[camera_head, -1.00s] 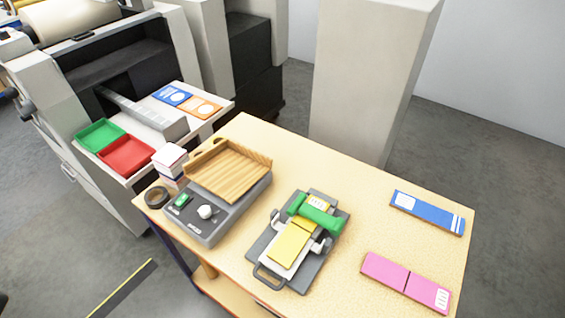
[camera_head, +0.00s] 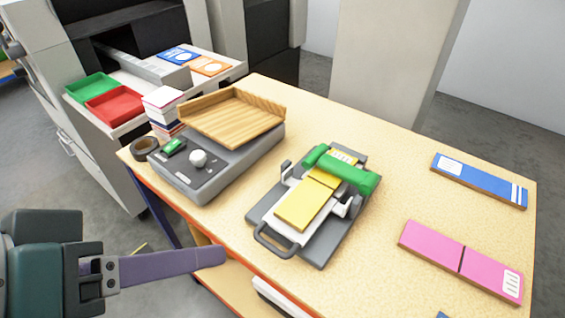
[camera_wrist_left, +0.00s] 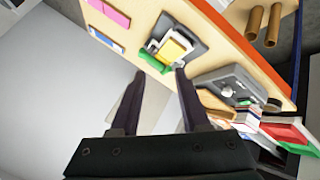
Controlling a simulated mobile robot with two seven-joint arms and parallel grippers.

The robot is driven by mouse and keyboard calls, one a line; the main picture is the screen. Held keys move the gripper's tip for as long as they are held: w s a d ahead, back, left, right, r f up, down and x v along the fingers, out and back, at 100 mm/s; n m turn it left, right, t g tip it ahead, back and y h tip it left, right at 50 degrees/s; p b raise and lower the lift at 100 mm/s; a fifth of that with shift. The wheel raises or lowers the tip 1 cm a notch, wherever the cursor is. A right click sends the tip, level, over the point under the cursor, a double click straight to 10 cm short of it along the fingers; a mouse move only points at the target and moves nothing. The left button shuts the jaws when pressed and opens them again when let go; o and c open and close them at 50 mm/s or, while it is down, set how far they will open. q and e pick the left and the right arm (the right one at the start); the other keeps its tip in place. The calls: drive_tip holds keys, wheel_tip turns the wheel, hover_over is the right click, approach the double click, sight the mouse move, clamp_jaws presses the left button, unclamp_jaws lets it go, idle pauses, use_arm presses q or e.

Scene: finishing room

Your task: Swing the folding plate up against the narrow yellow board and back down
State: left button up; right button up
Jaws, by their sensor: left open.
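The folding device (camera_head: 322,236) sits on the table with a dark grey base and a loop handle (camera_head: 272,243) at its near end. A light folding plate (camera_head: 284,231) lies flat in it, with a yellow board (camera_head: 303,205) on top. A further yellow piece (camera_head: 341,156) with a white label shows beyond the green roller-like bar (camera_head: 346,171) across the device. My left gripper (camera_head: 222,256) is at the lower left, in front of the table edge and apart from the device. In the left wrist view its two fingers (camera_wrist_left: 158,82) are apart and empty, with the device beyond them. My right gripper is not in view.
A grey machine with a wooden tray (camera_head: 232,118) stands left of the device. A tape roll (camera_head: 145,148) and card stack (camera_head: 164,108) are beside it. Blue (camera_head: 478,181) and pink (camera_head: 459,261) boards lie at right. Bare tabletop separates them from the device.

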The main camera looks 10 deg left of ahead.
use_arm(q)
drive_tip(key=w+f+n+t+h+b, duration=0.2)
drive_tip(key=w+f+n+t+b, duration=0.15)
drive_tip(key=f+b, duration=1.1)
drive_tip(key=n+t+b, duration=0.3)
drive_tip(key=n+b, duration=0.4)
drive_tip(key=b, duration=0.5)
approach(260, 238)
drive_tip(key=x, duration=1)
drive_tip(key=shift+f, duration=0.3)
clamp_jaws()
